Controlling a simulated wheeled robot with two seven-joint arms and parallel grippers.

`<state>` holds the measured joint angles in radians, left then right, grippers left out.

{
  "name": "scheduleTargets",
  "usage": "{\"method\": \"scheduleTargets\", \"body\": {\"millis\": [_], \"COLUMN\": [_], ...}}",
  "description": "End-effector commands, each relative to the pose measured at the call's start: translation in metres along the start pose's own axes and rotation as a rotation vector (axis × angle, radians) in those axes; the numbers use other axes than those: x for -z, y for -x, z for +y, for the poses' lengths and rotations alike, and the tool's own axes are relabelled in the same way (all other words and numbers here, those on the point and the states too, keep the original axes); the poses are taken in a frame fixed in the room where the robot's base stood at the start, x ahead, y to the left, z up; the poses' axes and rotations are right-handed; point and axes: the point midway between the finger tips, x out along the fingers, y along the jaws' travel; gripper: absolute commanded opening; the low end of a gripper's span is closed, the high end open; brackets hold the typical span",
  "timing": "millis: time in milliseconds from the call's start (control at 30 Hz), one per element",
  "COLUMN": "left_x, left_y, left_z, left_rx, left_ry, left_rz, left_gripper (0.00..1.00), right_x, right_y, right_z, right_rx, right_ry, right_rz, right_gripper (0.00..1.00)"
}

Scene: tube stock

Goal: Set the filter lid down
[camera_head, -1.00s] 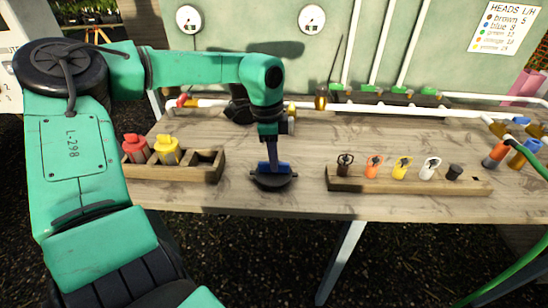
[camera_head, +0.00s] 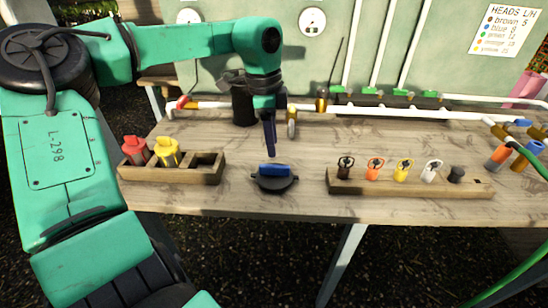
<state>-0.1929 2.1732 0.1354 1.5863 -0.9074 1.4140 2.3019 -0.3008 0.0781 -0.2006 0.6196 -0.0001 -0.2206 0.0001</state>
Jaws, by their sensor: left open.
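The filter lid (camera_head: 274,183) is a dark round disc with small side lugs and a blue grip block (camera_head: 274,169) on top. It lies flat on the wooden table (camera_head: 290,207), near the front edge, between two wooden racks. My left gripper (camera_head: 270,152) is above and behind the lid, apart from it, pointing down and empty. It is open; its fingers overlap from this angle, so the gap is hard to see. My right gripper is not in view.
A wooden box (camera_head: 170,175) left of the lid holds a red piece (camera_head: 135,150) and a yellow piece (camera_head: 168,153). A rack (camera_head: 400,184) on the right holds several coloured heads. White pipes (camera_head: 390,112) run along the back. Bare table lies between lid and rack.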

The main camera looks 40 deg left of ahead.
Motion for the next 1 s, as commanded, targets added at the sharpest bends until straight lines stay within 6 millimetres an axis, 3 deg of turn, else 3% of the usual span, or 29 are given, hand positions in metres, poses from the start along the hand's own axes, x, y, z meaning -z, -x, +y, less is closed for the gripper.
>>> {"method": "scheduleTargets", "body": {"millis": [100,233,833,1000], "left_x": [0.0,0.0,0.0,0.003], "left_y": [0.03,0.05,0.056,0.088], "left_z": [-0.001,0.0,0.0,0.0], "left_rx": [0.004,0.001,-0.001,0.0], "left_ry": [0.001,0.0,-0.001,-0.001], "left_rz": [0.0,-0.001,0.0,0.0], "left_gripper": [0.47,0.47,0.47,0.47], "right_x": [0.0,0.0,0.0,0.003], "right_y": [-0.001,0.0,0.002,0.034], "right_z": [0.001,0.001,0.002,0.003], "right_rx": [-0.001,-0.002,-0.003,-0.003], "right_ry": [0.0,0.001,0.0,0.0], "right_rz": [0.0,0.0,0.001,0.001], "right_gripper": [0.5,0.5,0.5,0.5]}}
